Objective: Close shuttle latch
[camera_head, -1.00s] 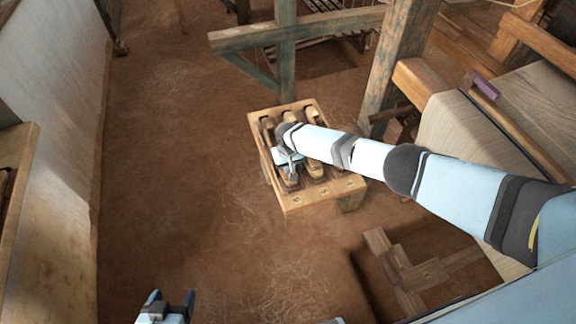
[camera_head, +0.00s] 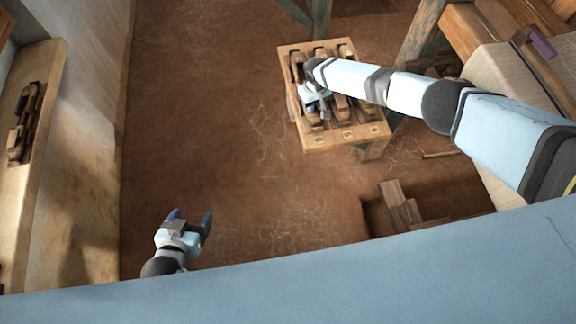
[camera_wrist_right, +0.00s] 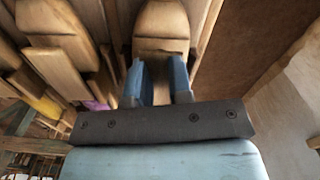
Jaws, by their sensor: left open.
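My right gripper (camera_head: 318,108) is low over the leftmost of three wooden shuttles in a wooden tray (camera_head: 346,141). In the right wrist view its two blue fingers (camera_wrist_right: 159,80) stand apart, with a wooden shuttle (camera_wrist_right: 160,25) between and beyond them. I cannot tell whether they press on it. In the head view the arm partly hides the shuttles; the middle shuttle (camera_head: 341,103) shows beside the gripper. No latch can be made out. My left gripper (camera_head: 190,217) is open and empty above the earth floor at lower left.
Another dark wooden shuttle-like piece (camera_head: 24,122) lies on a wooden ledge (camera_head: 42,165) along the left wall. Loom posts and beams (camera_head: 418,40) stand behind and right of the tray. A recessed pit (camera_head: 375,215) is at lower right. The floor between is clear.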

